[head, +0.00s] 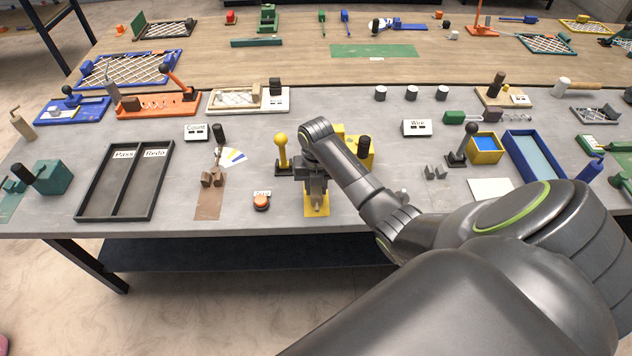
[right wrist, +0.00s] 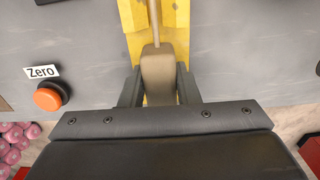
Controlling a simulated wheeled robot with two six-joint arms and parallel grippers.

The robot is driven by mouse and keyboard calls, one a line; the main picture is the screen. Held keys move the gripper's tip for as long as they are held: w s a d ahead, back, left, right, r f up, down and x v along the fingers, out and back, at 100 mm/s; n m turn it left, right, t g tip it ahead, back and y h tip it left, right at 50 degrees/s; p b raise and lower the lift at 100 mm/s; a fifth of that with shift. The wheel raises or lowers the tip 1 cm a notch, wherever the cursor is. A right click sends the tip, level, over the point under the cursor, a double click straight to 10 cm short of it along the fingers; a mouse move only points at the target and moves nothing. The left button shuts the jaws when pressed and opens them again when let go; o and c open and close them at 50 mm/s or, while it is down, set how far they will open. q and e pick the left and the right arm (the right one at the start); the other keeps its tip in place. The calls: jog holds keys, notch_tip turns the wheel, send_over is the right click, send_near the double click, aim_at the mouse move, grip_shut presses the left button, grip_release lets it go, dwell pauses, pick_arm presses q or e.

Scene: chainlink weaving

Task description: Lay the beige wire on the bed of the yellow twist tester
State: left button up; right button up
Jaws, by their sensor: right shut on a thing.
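The yellow twist tester (head: 364,146) stands near the front middle of the grey table in the head view, partly hidden behind my right arm. Its yellow surface (right wrist: 131,14) shows at the top of the right wrist view. My right gripper (right wrist: 159,72) is shut on a beige block-like end (right wrist: 158,82). A thin beige wire (right wrist: 153,22) runs from that end up over the yellow surface. Whether the wire touches the bed, I cannot tell. In the head view my right gripper (head: 316,196) points down over a yellow plate (head: 317,211). My left gripper is not in view.
An orange Zero button (right wrist: 49,96) sits left of my right gripper. A yellow-knobbed lever (head: 282,150) stands close on its left. A black Pass/Redo tray (head: 82,190) lies further left. Bare grey table is free right of the gripper in the wrist view.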

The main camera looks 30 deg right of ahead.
dwell(0.5)
jog(key=shift+f, duration=0.6)
jog(key=o, duration=1.1)
notch_tip(320, 180, up, 8)
jog(key=shift+r+b, duration=0.1)
jog(key=shift+b, duration=0.8)
jog(key=shift+r+p, duration=3.8)
jog(key=shift+r, duration=0.8)
jog(key=shift+s+f, duration=0.1)
